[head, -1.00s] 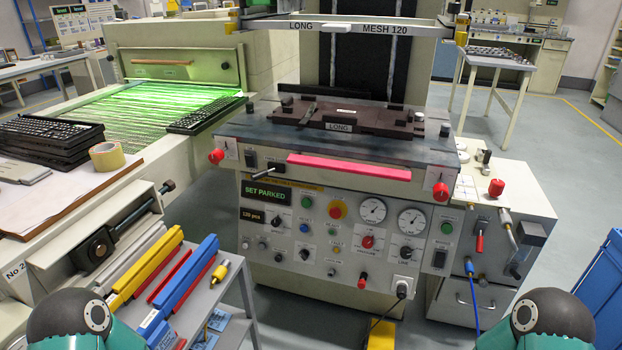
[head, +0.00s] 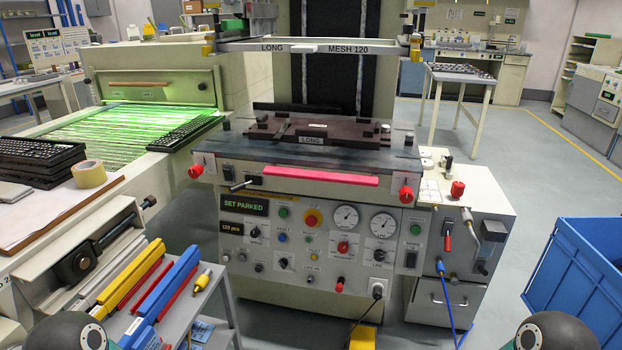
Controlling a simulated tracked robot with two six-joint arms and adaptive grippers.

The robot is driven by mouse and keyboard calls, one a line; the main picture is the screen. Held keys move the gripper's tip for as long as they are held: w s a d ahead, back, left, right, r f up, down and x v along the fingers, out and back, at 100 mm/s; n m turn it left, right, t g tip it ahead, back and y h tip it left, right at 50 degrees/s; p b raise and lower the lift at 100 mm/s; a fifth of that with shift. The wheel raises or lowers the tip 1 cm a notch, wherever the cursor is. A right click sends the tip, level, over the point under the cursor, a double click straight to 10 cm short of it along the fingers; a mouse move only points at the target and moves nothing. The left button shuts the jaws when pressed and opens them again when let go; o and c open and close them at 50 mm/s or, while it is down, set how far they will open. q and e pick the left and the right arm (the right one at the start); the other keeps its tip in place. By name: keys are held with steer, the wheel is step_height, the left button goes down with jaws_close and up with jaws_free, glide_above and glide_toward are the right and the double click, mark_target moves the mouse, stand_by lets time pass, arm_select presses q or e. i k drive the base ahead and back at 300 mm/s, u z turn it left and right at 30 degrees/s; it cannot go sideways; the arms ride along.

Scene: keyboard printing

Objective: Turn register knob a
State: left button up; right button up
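The printing machine (head: 330,275) stands ahead with a dark plate (head: 320,131) marked LONG on its table. A red knob (head: 195,171) sits at the left front corner of the table, beside a small white label. A second red knob (head: 406,193) sits at the right front corner. A third red knob (head: 457,188) stands on the side cabinet to the right. The labels are too small to read, so I cannot tell which knob is a. Only rounded parts of my arms show at the bottom edge; both grippers are out of view.
A pink squeegee-like bar (head: 320,175) runs along the machine's front above the control panel with its SET PARKED display (head: 244,205). A green-lit conveyor (head: 120,125) is at left. A blue bin (head: 585,270) stands at right, with open floor before it.

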mark_target(196, 170)
steer(key=i, duration=0.85)
steer(key=u, duration=0.05)
